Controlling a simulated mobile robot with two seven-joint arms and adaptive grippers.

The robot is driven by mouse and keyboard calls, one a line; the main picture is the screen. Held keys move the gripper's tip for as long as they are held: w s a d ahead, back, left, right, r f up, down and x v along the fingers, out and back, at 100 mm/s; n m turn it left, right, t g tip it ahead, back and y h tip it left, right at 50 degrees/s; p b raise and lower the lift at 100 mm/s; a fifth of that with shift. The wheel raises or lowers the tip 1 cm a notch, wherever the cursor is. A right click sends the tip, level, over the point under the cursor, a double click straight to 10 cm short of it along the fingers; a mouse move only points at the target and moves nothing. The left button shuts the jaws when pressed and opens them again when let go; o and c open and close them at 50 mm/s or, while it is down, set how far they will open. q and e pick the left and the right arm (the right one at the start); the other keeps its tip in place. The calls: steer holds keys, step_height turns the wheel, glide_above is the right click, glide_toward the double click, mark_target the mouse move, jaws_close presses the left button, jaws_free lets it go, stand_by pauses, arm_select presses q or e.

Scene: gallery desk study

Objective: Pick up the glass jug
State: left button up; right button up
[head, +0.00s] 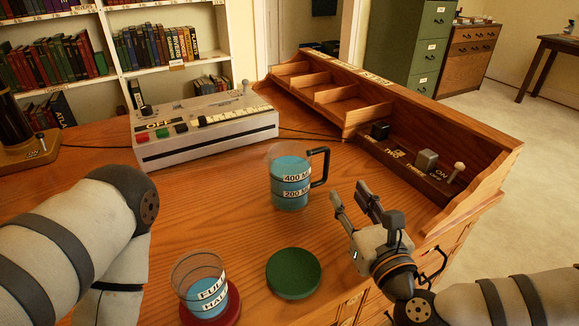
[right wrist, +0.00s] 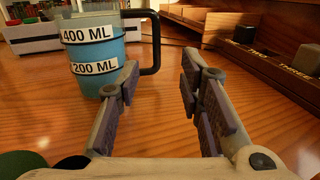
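The glass jug (head: 289,172) stands upright on the wooden desk, with blue liquid, "400 ML" and "200 ML" labels and a black handle on its right side. In the right wrist view the jug (right wrist: 96,52) is at the upper left, beyond the left finger, its top cut off. My right gripper (head: 352,200) is open and empty, to the right of the jug and nearer, apart from it. Its fingers (right wrist: 160,80) spread with bare desk between them; the handle shows just beyond. My left arm comes in at the left, but its gripper is not in view.
A glass (head: 202,285) marked "FULL" and "HALF" stands on a red round base (head: 232,311), beside a green disc (head: 294,273). Behind are a grey control box (head: 205,138) and a wooden rack (head: 480,180) with switches along the right edge.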

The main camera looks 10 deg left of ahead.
mark_target(328, 165)
steer(key=x, duration=0.3)
steer(key=b+x, duration=0.1)
steer(key=x, duration=0.6)
steer(key=shift+a+b, duration=0.3)
steer(key=shift+b, duration=0.1)
arm_select(q)
steer(key=s+f, duration=0.2)
steer(key=s, duration=0.1)
steer(key=shift+d+f+g, duration=0.1)
steer(key=shift+d+g, duration=0.05)
steer(key=shift+g, duration=0.25)
arm_select(e)
steer(key=shift+r, duration=0.2)
jaws_close()
